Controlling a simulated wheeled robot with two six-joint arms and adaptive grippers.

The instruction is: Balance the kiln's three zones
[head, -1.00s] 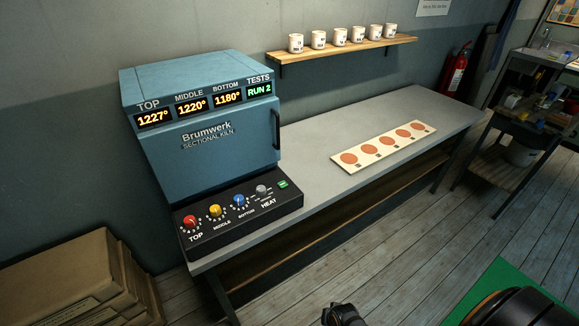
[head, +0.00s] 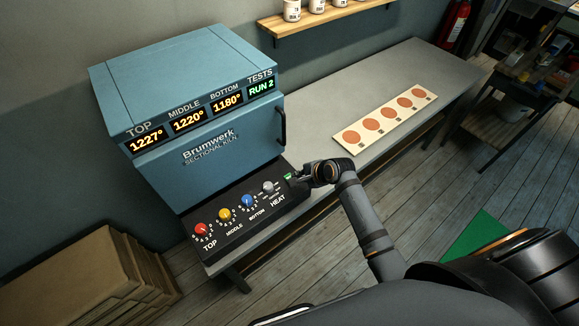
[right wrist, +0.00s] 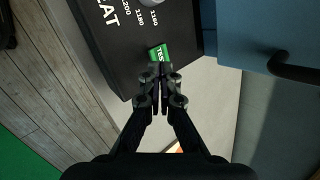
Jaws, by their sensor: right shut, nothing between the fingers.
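The blue kiln (head: 200,130) stands on the grey bench's left end. Its displays (head: 187,120) read TOP 1227°, MIDDLE 1220°, BOTTOM 1180° and TESTS RUN 2. On the black panel are a red top knob (head: 201,229), a yellow middle knob (head: 224,214), a blue bottom knob (head: 248,201) and a grey heat knob (head: 268,187). My right gripper (head: 300,175) is at the panel's right end, by the green TEST button (right wrist: 158,53). In the right wrist view my shut, empty fingertips (right wrist: 160,70) are right at the button; contact cannot be told. My left gripper is not visible.
A pale board with several orange discs (head: 371,125) lies on the bench (head: 320,85). A wooden shelf (head: 320,24) with white cups is on the wall. Cardboard boxes (head: 85,275) stand at lower left. A dark cart (head: 520,85) is at right.

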